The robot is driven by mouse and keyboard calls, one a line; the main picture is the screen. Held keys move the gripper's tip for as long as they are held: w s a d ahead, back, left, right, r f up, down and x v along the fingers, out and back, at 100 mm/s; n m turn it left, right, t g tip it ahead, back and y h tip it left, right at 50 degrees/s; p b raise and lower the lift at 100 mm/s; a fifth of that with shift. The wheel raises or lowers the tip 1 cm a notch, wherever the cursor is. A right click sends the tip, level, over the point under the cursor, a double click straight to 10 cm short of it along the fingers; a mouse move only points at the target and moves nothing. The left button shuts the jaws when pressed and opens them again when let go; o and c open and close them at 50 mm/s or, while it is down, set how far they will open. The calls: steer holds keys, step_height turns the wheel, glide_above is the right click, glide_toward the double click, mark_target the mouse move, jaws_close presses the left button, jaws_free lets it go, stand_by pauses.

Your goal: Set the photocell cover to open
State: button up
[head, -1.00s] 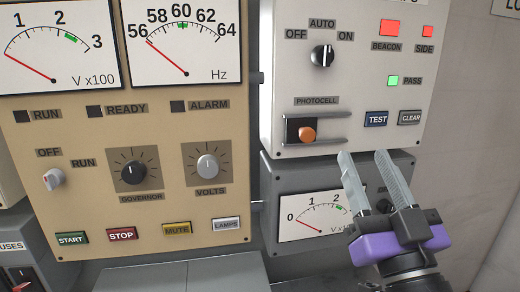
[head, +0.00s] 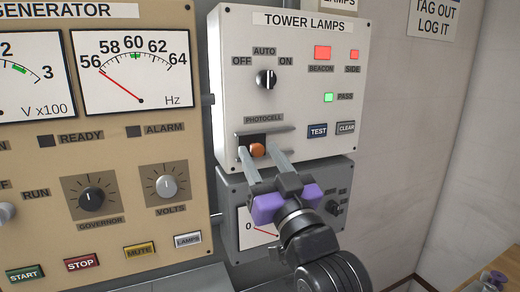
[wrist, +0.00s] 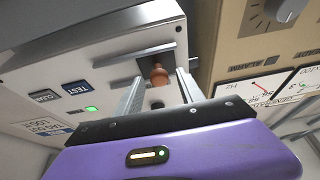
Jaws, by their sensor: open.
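The photocell control (head: 251,139) is on the white TOWER LAMPS panel, under the PHOTOCELL label. It has an orange knob (head: 257,150) on a dark square at the left end of two horizontal rails. I cannot tell whether the dark square is the cover or an opening. My gripper (head: 257,146) is open, with one finger on each side of the knob in the picture. In the wrist view the knob (wrist: 159,76) stands between the two fingertips, with gaps visible on both sides. I see no contact.
The rails (head: 282,129) run clear to the right of the knob. TEST (head: 318,131) and CLEAR (head: 346,127) buttons sit farther right. A grey meter panel (head: 230,205) lies below, behind my gripper. The tan generator panel (head: 120,160) stands at left.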

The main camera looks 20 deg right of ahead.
steer(key=shift+w+r, duration=0.15)
steer(key=shift+w, duration=0.2)
jaws_close()
stand_by(1.2)
